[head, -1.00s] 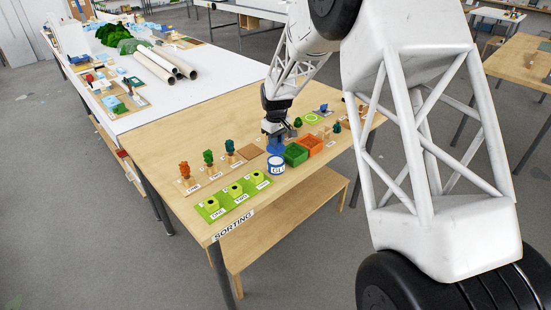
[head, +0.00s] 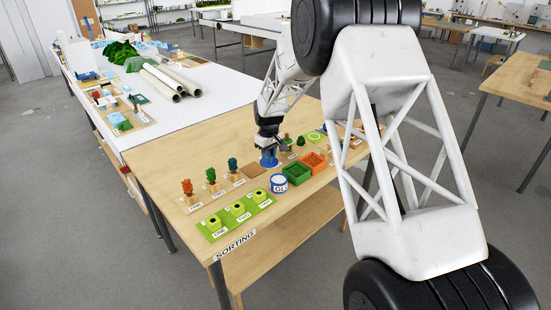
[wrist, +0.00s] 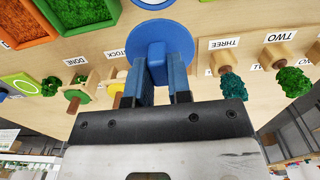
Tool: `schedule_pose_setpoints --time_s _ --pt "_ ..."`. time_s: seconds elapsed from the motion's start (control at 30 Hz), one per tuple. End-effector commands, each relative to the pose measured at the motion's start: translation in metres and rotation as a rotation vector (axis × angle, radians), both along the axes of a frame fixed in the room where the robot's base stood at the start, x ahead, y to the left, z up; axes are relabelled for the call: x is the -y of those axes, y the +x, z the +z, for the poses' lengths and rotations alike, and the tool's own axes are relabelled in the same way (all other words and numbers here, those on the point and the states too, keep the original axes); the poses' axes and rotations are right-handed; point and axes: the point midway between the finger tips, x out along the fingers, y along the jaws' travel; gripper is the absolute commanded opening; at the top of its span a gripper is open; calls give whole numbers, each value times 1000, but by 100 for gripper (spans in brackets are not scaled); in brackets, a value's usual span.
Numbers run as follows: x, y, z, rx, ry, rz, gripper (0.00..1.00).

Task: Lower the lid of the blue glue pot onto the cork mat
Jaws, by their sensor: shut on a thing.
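My gripper (head: 268,142) is shut on the blue lid (head: 268,160) and holds it in the air. In the wrist view, my gripper's fingers (wrist: 163,88) reach to the blue lid (wrist: 160,45), a round disc seen at an angle. The blue glue pot (head: 279,184), with a white label band, stands on the table in front of the lid, slightly to its right. I cannot clearly make out the mat in the wrist view.
Green (head: 297,173) and orange (head: 315,160) trays stand right of the pot. Several model trees on blocks (head: 212,180) stand left of the mat. Small trees and parts stand behind the trays.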

Motion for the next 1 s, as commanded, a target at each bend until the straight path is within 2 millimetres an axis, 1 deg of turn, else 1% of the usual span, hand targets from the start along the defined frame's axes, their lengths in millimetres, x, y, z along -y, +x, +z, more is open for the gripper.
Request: schedule_pose_setpoints --time_s 0.03,0.1,0.3,0.5,0.7,1.0 --pt "-8 8 -4 0 0 1 5" --pt "-18 18 -7 0 0 1 5" --pt "-45 44 -17 0 0 1 5" --pt "-65 60 -26 -1 -1 0 5" --pt "-73 67 -28 0 0 0 5" --pt "-74 68 -29 0 0 0 5"
